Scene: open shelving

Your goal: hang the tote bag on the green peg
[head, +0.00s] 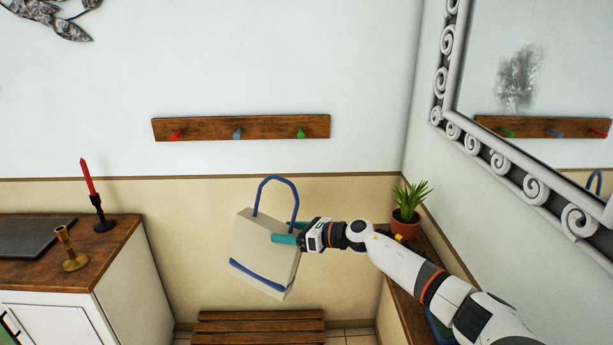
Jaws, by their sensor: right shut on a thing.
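The tote bag (262,248) is off-white with a blue handle loop and a blue stripe near its bottom. It hangs in the air, slightly tilted, in front of the beige lower wall. My right gripper (287,234) has teal fingers and is shut on the bag's right side below the handle. The handle loop stands up above the bag. The green peg (300,133) is at the right end of a wooden rail (265,127) on the wall, above and a little right of the bag. The peg is bare. My left gripper is not in view.
A red peg (177,135) and a blue peg (237,134) share the rail. A potted plant (408,206) stands on a ledge at the right, close to my right arm. A framed mirror (540,75) hangs on the right wall. A cabinet (120,250) with candlesticks stands left, a slatted bench (258,328) below.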

